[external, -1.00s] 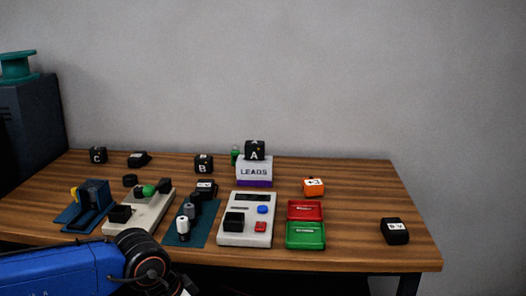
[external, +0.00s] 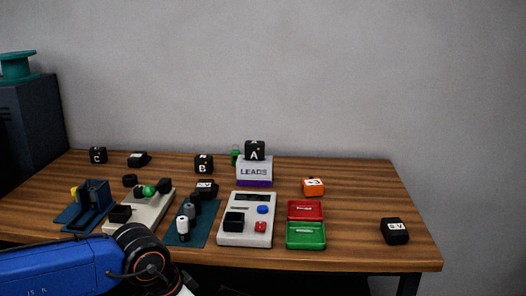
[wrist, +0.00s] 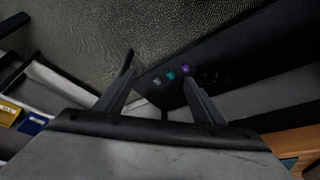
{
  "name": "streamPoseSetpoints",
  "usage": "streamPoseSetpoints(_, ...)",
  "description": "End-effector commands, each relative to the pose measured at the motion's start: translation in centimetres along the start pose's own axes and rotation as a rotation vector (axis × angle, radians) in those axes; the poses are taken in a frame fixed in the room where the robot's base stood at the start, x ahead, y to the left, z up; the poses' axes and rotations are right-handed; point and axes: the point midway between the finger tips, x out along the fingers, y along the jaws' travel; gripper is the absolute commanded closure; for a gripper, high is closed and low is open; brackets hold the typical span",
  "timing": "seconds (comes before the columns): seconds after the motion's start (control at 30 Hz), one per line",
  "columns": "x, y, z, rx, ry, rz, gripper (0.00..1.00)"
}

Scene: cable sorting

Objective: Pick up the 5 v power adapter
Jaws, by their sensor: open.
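Several black blocks with white labels lie on the wooden table in the external view. One (external: 395,231) is alone near the right front edge; its label seems to end in V, but I cannot read the digit surely. I cannot tell which one is the 5 V adapter. My gripper (wrist: 157,75) is open with nothing between its fingers in the wrist view. In the external view my arm is at the bottom left, and the fingertips are not visible.
Lettered black cubes A (external: 255,150), B (external: 203,164) and C (external: 98,155) stand toward the back, A on the LEADS box (external: 254,172). A grey meter (external: 260,239), green tray (external: 305,236), red tray (external: 306,210) and orange block (external: 313,187) fill the middle. The right side is mostly clear.

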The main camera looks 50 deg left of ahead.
Motion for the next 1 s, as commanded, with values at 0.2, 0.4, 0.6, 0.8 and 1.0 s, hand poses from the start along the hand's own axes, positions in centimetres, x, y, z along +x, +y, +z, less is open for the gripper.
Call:
streamPoseSetpoints(0.2,-7.5,0.0,-3.4,0.0,0.009,0.0,0.38)
streamPoseSetpoints(0.4,-17.1,0.0,-7.7,0.0,0.007,0.0,0.38)
streamPoseSetpoints(0.6,-24.7,0.0,-11.0,0.0,0.004,0.0,0.38)
streamPoseSetpoints(0.8,-30.0,0.1,-13.2,0.0,0.004,0.0,0.38)
streamPoseSetpoints(1.0,-31.1,-1.0,-16.0,-0.057,-0.028,-0.018,0.38)
